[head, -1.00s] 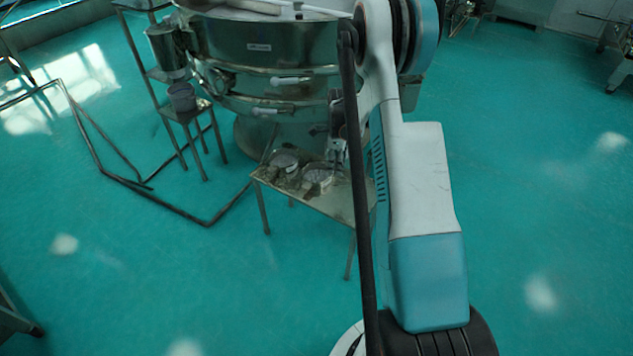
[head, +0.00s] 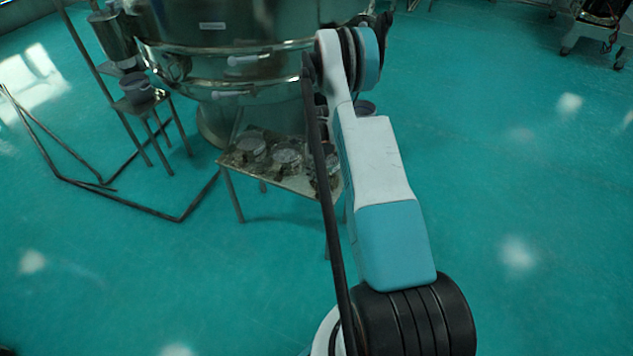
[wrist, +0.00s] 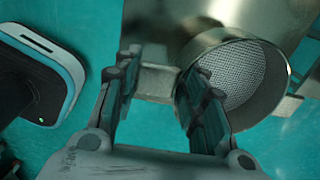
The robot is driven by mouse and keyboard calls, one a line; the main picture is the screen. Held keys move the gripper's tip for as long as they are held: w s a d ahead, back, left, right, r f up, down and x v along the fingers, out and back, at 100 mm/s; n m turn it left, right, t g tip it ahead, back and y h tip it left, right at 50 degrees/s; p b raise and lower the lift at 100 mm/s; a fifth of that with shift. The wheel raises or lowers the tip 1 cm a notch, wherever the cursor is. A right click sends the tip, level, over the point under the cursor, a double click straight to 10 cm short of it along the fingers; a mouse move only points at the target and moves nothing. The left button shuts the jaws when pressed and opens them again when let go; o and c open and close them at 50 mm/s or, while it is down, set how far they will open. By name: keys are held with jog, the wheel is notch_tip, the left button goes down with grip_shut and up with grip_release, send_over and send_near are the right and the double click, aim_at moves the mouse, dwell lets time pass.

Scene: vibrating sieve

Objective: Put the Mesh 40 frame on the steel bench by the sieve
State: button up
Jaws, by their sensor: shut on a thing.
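In the wrist view my gripper (wrist: 162,68) has its two fingers on either side of a small metal block at the side of a round metal frame (wrist: 181,88) with grey mesh inside. The frame is tilted, its opening partly turned to the camera. No mesh number can be read. The steel bench (head: 302,187) stands by the sieve (head: 230,75). Several round frames lie on it, one (head: 287,158) near the middle.
A small stand (head: 140,104) with a grey cup (head: 137,84) is left of the bench. Dark rails (head: 120,198) run along the floor at left. A wheeled cart (head: 600,20) is at the far upper right. The floor right of my arm is clear.

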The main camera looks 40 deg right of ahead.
notch_tip(320, 180, down, 5)
jog(key=shift+f+b, duration=0.1)
jog(key=shift+b, duration=0.75)
jog(key=o, duration=1.2)
jog(key=shift+c, duration=0.2)
notch_tip(320, 180, up, 12)
jog(key=p, duration=0.4)
